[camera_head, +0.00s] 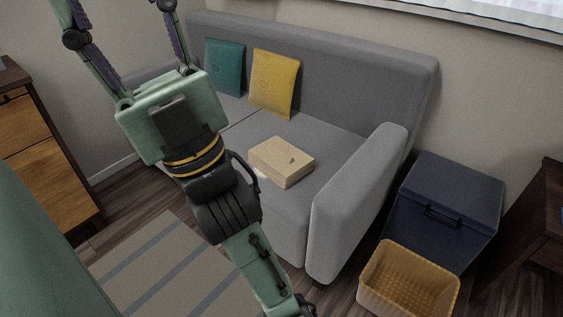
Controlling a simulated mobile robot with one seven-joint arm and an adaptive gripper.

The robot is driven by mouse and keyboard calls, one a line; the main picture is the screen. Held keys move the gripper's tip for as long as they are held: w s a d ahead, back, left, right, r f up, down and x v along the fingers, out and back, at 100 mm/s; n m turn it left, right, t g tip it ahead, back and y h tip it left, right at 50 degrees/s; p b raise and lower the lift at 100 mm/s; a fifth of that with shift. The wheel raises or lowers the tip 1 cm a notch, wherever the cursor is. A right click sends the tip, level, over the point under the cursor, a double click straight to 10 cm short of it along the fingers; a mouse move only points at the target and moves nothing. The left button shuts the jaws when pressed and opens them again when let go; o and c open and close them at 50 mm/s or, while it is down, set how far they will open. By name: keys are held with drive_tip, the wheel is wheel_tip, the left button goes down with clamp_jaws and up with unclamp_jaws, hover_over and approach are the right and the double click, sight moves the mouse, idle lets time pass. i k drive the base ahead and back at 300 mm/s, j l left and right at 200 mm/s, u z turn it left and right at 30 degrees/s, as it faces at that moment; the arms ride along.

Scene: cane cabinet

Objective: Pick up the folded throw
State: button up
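A pale beige, block-shaped thing (282,161) with a small dark mark on top lies on the seat of the grey sofa (325,138). It is the only thing here that looks like the folded throw, but I cannot tell for sure that it is cloth. My gripper (118,22) is at the upper left of the picture, apart from it, with its two fingers spread wide and nothing seen between them. The fingertips run out of the top of the picture. My arm covers the sofa's front left part.
A teal cushion (224,67) and a yellow cushion (274,83) lean on the sofa's backrest. A dark blue lidded box (446,207) and a yellow basket (408,281) stand right of the sofa. A wooden cabinet (38,160) is at left. A striped rug (165,262) lies in front.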

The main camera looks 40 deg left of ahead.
sight(282, 162)
drive_tip(key=i+j+u, duration=0.1)
drive_tip(key=i+u, duration=0.15)
drive_tip(key=u, duration=0.15)
drive_tip(key=i+u, duration=0.25)
drive_tip(key=u, duration=0.15)
drive_tip(key=i+u, duration=0.4)
drive_tip(key=k, duration=0.1)
